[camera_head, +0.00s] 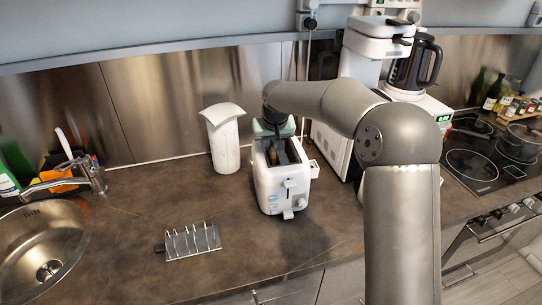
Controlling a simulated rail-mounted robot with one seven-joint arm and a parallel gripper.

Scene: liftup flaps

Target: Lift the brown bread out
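A white toaster (285,190) stands on the brown counter. Its slots face up and its levers face the front. My gripper (279,150) points down at the toaster's top, with its dark fingers over or in the slots. A small brown patch (271,157) between the fingers and the slot edge may be the brown bread. It is too small and too covered to tell whether the fingers touch it or how far apart they are. A metal rack (193,242) with upright wires lies on the counter to the front left of the toaster; it looks empty.
A white flared container (222,140) stands close behind the toaster on the left. A white appliance (332,147) and a coffee machine (415,72) stand to the right. The sink (45,245) is at far left. The counter around the rack is clear.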

